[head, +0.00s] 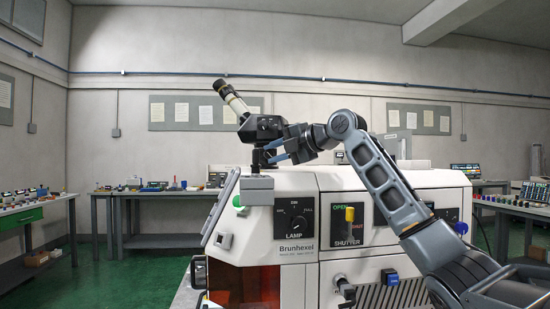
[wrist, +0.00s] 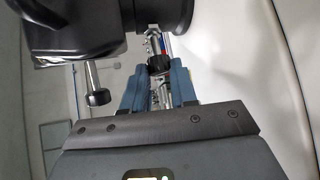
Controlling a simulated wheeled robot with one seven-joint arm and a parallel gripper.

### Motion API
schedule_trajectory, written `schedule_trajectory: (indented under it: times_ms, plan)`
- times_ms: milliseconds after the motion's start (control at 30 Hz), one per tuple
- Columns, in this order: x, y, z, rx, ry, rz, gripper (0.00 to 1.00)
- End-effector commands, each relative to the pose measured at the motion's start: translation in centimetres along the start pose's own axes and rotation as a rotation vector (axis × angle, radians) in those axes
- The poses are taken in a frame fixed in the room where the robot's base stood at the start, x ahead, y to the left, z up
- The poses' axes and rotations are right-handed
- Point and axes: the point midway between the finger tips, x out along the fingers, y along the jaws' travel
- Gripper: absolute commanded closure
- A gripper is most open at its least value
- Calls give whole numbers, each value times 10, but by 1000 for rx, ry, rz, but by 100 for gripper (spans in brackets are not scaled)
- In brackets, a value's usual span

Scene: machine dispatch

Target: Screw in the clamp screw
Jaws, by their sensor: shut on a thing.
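My gripper (head: 272,154) is at the top of the white Brunhexel machine, just below a black head with a tilted eyepiece tube (head: 234,99). In the wrist view my gripper (wrist: 157,70) has its two blue-grey fingers closed on a small black knob, which looks like the clamp screw (wrist: 158,61). A metal shaft shows around the knob, near the underside of the black head (wrist: 95,25). How deep the screw sits is hidden. In the head view the knob is too small to make out.
The white machine (head: 340,182) stands below the arm, with a lamp dial (head: 297,222) and a yellow shutter handle (head: 349,215). A grey block (head: 257,190) sits at its upper front edge. A second black-tipped silver pin (wrist: 98,97) hangs left of the fingers.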

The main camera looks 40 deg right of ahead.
Motion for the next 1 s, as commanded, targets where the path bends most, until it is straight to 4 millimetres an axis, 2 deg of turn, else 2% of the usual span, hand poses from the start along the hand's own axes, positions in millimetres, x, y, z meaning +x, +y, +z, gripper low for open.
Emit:
schedule_trajectory:
  times_ms: [67,767,800,1000]
  plan:
    - [1,-7,1,28,2,16,100]
    - [0,-6,1,73,6,60,100]
    - [0,-6,1,73,6,60,69]
    - [0,-5,0,71,7,63,50]
